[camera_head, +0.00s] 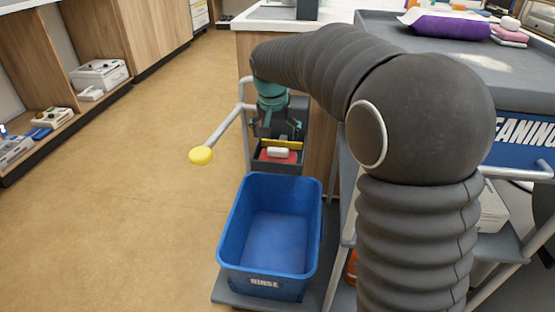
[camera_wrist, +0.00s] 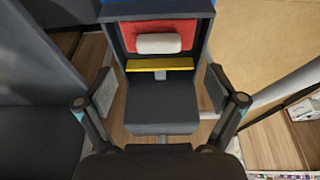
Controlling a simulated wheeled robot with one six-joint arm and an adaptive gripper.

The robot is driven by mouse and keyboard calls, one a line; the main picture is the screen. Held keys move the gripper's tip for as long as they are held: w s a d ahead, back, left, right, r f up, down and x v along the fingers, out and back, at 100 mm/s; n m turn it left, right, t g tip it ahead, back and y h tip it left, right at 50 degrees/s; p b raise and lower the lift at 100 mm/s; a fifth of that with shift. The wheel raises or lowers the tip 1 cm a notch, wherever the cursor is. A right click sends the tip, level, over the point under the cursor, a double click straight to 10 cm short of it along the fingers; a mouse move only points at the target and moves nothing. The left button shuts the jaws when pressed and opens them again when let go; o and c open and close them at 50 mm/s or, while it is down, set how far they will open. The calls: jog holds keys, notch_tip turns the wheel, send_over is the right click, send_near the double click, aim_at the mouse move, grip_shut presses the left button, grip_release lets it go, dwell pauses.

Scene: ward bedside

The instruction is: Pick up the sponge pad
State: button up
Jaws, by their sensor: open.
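A small white rounded pad (camera_wrist: 165,43), which looks like the sponge pad, lies on a red surface (camera_wrist: 178,26) inside a dark box-like holder (camera_wrist: 108,12). The pad also shows in the head view (camera_head: 278,152), just behind the blue bucket. A yellow bar (camera_wrist: 160,64) crosses the holder beside the red surface. My gripper (camera_wrist: 160,90) is open, with its two fingers apart on either side of the holder. Nothing is between its fingertips but the dark holder below. In the head view my gripper (camera_head: 276,128) hangs over the holder, which it partly hides.
A blue bucket (camera_head: 228,232) marked "RINSE" stands empty in front of the holder. A grey rail with a yellow knob (camera_head: 201,155) sticks out to the left. A cleaning cart (camera_head: 385,25) with cloths on top stands at right. The floor at left is clear.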

aim_at(278, 149)
jog(key=shift+x, duration=3.15)
jog(key=shift+d, duration=0.15)
jog(key=c, duration=1.2)
